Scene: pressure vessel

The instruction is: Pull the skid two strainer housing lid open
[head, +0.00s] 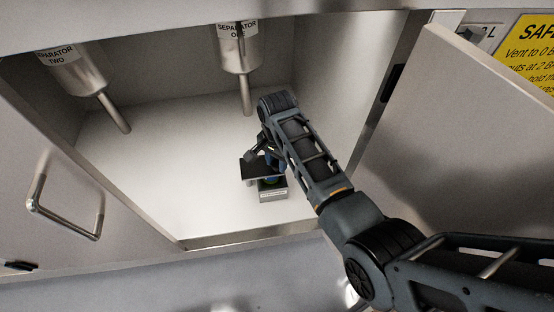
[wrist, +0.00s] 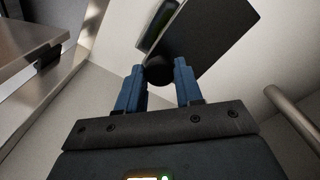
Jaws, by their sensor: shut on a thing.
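A small light grey box with a front label (head: 273,195), too small to read, stands on the cabinet floor in the head view. A dark flat lid (head: 258,168) is tilted up over it, with some green showing beneath. In the wrist view the lid (wrist: 218,40) is a dark panel with a round black knob (wrist: 158,68). My gripper (wrist: 158,80) has its blue fingers on both sides of this knob and is shut on it. In the head view my gripper (head: 269,158) is partly hidden by my arm.
The box is inside an open cabinet (head: 160,165) with free white floor around it. Separator two (head: 78,75) and another separator (head: 238,50) hang above with pipes pointing down. An open door (head: 465,130) stands right; a panel with a handle (head: 60,215) is left.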

